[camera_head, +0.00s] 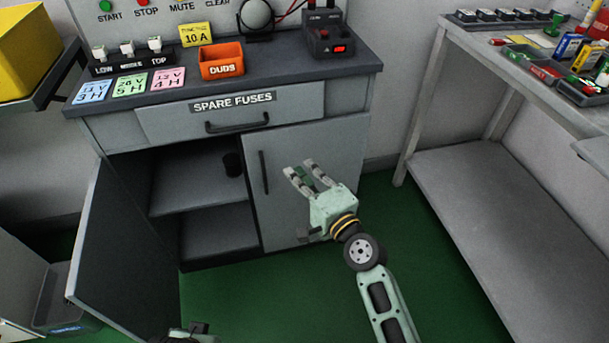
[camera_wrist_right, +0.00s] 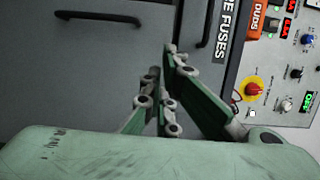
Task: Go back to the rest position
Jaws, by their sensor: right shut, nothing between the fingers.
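My right gripper (camera_head: 302,172) is shut and empty. It hangs in the air in front of the closed right door of the grey cabinet (camera_head: 350,130), with its fingers pointing up and left. In the right wrist view its green fingers (camera_wrist_right: 165,85) show ahead of the grey cabinet front with nothing held between them. A small green and dark part of my left arm shows at the bottom edge of the head view; its fingers are out of frame.
The cabinet's left door (camera_head: 125,240) stands open, showing shelves with a dark cylinder (camera_head: 233,164). The drawer (camera_head: 235,112) is closed. An orange DUDS bin (camera_head: 222,62) sits on top. A grey table (camera_head: 480,180) stands at right. Green floor (camera_head: 290,290) is clear between.

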